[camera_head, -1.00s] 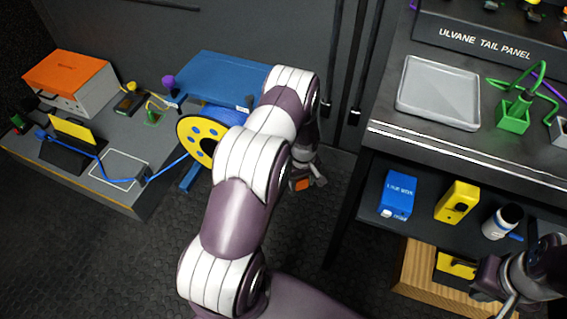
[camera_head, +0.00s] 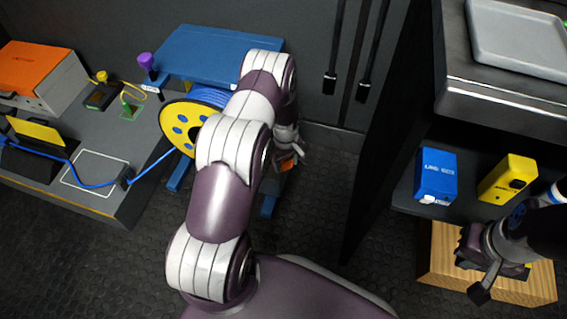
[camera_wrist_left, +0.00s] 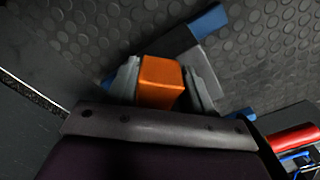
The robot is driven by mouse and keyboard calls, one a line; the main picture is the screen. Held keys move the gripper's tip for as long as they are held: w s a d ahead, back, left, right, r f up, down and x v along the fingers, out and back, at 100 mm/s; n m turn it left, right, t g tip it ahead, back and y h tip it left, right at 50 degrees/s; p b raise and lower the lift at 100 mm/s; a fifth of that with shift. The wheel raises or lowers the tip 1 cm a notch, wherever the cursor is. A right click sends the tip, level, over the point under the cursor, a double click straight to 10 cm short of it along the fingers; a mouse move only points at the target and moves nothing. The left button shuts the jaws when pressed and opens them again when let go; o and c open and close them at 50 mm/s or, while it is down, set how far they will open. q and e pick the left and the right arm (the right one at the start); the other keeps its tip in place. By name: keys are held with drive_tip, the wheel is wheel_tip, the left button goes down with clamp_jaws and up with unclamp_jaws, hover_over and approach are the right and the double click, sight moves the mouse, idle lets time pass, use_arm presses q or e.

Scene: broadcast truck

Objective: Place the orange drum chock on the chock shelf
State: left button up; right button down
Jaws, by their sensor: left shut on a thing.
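The orange drum chock (camera_wrist_left: 160,82) is between the two grey fingers of my left gripper (camera_wrist_left: 165,88) in the left wrist view, and the fingers are shut on it. In the head view, the chock (camera_head: 287,164) shows as a small orange patch at my left gripper (camera_head: 290,158), held over the floor right of the cable drum (camera_head: 186,128). My arm hides part of the drum. My right gripper (camera_head: 482,276) is at the lower right, over a wooden crate; its finger opening is unclear. I cannot tell which surface is the chock shelf.
A blue stand (camera_head: 215,52) stands behind the drum. A dark lower shelf (camera_head: 405,196) under the right bench bears a blue box (camera_head: 436,174) and a yellow device (camera_head: 508,178). The wooden crate (camera_head: 440,265) stands below. Floor between drum and bench is clear.

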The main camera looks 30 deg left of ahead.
use_arm(q)
drive_tip(key=shift+f, duration=0.1)
drive_tip(key=o, duration=1.2)
drive_tip(key=shift+o, duration=0.2)
drive_tip(key=s+d+r+m+p, duration=0.2)
drive_tip(key=d+r+m+p, duration=0.15)
drive_tip(key=r, duration=0.95)
drive_tip(key=s+d+r+m+p, duration=0.2)
drive_tip(key=r+p, duration=0.2)
drive_tip(key=r, duration=0.8)
drive_tip(key=s+d+r+m, duration=0.3)
drive_tip(key=s+r, duration=0.2)
drive_tip(key=s, duration=0.2)
drive_tip(key=s+d+r+m+t, duration=0.1)
drive_tip(key=s+d+r+m, duration=0.2)
drive_tip(key=s, duration=0.3)
drive_tip(key=shift+s+r, duration=0.4)
drive_tip(key=shift+r, duration=0.5)
